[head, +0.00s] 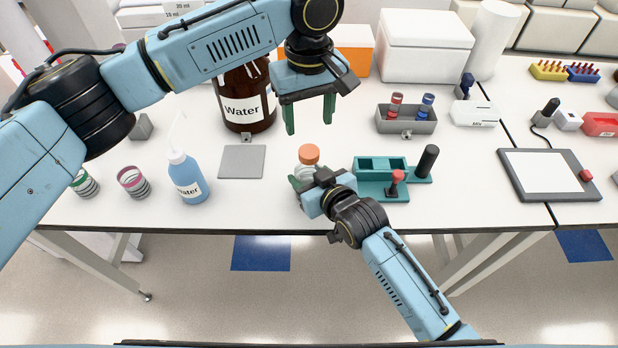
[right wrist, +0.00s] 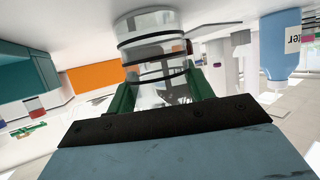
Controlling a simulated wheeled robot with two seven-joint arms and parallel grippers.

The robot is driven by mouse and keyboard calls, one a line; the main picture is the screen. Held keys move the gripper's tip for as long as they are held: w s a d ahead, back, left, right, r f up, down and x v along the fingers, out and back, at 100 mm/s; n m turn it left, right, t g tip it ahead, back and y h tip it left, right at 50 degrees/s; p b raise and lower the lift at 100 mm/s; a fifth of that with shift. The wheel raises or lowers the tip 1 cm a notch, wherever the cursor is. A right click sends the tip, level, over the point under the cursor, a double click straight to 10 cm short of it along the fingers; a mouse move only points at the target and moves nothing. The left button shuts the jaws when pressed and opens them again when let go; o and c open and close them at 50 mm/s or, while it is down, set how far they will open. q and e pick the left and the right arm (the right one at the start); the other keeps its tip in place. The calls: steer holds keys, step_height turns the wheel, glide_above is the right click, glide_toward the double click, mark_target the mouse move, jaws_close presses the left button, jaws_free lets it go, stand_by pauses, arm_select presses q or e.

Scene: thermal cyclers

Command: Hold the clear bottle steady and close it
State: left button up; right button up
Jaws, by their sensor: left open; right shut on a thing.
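The clear bottle (head: 307,172) stands upright near the front edge of the table, with an orange cap (head: 309,154) on its top. I cannot tell whether the cap is tight. My right gripper (head: 306,186) is shut around the bottle's body from the front. The right wrist view, which looks upside down, shows the clear bottle (right wrist: 148,42) with dark lines between the green fingers of the right gripper (right wrist: 160,90); the cap is hidden there. My left gripper (head: 309,116) is open and empty, pointing down above the cap and apart from it.
A blue water wash bottle (head: 186,180) and a grey square plate (head: 242,162) are to the left. A large brown water jar (head: 243,112) stands behind. A teal rack (head: 382,188) is close on the right, with a grey bin (head: 406,124) behind it.

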mark_target(309, 151)
jaws_close()
arm_select(q)
steer(key=m, duration=0.4)
steer(key=shift+m, duration=0.3)
steer(key=shift+f, duration=4)
